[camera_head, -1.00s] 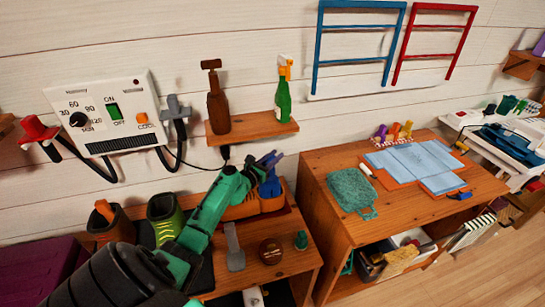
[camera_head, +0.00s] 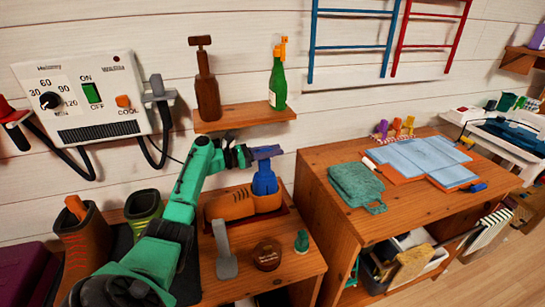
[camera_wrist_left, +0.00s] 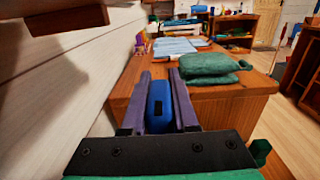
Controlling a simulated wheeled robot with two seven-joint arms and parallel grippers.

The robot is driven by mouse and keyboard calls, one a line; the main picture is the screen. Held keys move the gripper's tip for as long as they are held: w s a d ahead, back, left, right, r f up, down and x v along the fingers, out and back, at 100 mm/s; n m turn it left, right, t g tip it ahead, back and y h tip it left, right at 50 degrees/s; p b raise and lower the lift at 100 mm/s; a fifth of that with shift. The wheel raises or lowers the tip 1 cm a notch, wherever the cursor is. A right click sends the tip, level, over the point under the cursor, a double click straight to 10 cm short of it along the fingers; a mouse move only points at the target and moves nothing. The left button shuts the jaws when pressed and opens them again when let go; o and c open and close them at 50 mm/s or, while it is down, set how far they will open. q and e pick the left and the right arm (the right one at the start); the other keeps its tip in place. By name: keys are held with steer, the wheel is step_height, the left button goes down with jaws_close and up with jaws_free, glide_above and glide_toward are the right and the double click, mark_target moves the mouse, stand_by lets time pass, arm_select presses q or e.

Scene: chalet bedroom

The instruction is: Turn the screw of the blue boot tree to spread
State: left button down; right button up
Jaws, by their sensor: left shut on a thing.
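The blue boot tree (camera_head: 265,182) stands upright in the right one of two brown shoes, on the low wooden bench. My left gripper (camera_head: 266,152) is at its top, with the arm reaching up from the lower left. In the left wrist view, the gripper's purple fingers (camera_wrist_left: 163,100) lie on both sides of the boot tree's blue top part (camera_wrist_left: 160,105). The fingers are shut on it. The screw itself cannot be made out between the fingers. My right gripper is in neither view.
A shelf (camera_head: 244,117) with a brown bottle (camera_head: 207,95) and a green bottle (camera_head: 278,85) hangs behind and above. A grey tool (camera_head: 224,255), a round brown tin (camera_head: 267,256) and a green item (camera_head: 302,241) sit in front. A wooden table (camera_head: 330,215) stands right.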

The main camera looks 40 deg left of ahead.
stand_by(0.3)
arm_select(q)
steer(key=c, duration=0.7)
jaws_free()
steer(key=b+v, duration=0.1)
steer(key=v, duration=1.3)
steer(key=shift+s+a, duration=0.2)
steer(key=shift+a, duration=0.05)
